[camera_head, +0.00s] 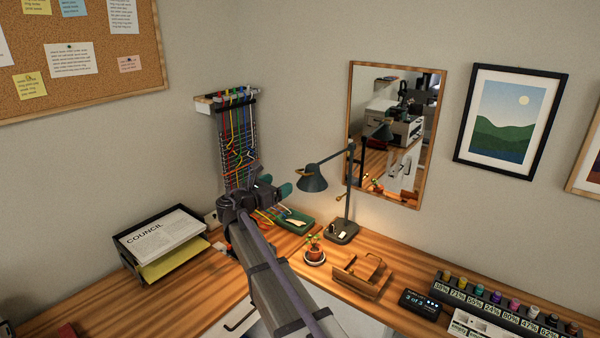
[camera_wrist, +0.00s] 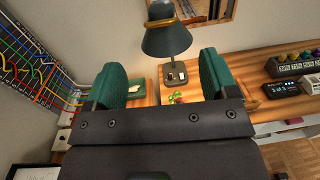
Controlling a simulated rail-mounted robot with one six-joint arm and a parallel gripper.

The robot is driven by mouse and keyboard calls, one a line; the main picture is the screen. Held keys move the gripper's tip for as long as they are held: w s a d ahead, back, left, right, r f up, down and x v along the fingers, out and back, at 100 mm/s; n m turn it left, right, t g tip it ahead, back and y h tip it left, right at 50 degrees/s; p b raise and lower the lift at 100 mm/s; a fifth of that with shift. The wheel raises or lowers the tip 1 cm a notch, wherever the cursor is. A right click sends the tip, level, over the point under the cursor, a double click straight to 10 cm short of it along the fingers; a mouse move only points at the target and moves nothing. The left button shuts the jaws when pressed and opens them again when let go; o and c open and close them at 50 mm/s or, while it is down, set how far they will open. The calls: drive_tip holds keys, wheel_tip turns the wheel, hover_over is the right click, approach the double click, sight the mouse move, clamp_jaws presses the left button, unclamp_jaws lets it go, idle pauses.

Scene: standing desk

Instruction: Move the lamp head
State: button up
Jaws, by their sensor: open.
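The desk lamp has a dark teal cone-shaped head (camera_head: 312,179) with a brass-coloured band, on a jointed arm above a dark base (camera_head: 342,231). In the head view my gripper (camera_head: 276,185) is to the left of the lamp head, with a gap between them in the picture. In the wrist view the lamp head (camera_wrist: 166,40) hangs ahead, centred beyond the two green-padded fingers of my gripper (camera_wrist: 164,82). The fingers are spread apart and nothing is between them. The lamp arm is mostly hidden in the wrist view.
A mirror (camera_head: 357,118) hangs behind the lamp. A cable panel (camera_head: 238,145) is on the wall at left. A potted plant (camera_head: 314,253), a wooden stand (camera_head: 362,277) and a small display (camera_head: 419,304) stand on the desk. A paper tray (camera_head: 160,243) is at left.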

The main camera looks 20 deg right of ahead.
sight(300, 173)
drive_tip(key=x, duration=1.1)
drive_tip(key=shift+f, duration=0.1)
drive_tip(key=shift+c, duration=0.3)
